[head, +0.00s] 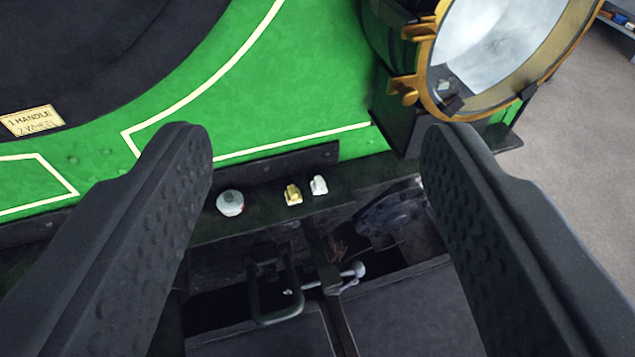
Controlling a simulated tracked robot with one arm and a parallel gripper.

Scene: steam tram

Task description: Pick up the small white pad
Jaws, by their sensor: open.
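A small white pad (319,185) rests on the dark ledge below the green panel, near the middle of the head view. A small yellow block (293,194) sits just to its left. A round, pale object (230,203) with a small reddish mark is farther left on the same ledge. My gripper (315,140) is open and empty. Its two dark, dimpled fingers stand wide apart to the left and right, and all three objects show between them. The white pad appears apart from both fingers.
A large brass-rimmed lamp (495,50) juts out at the upper right. Below the ledge are a dark hook (277,300) and a lever with a pale knob (357,270). Grey floor (570,190) lies at right.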

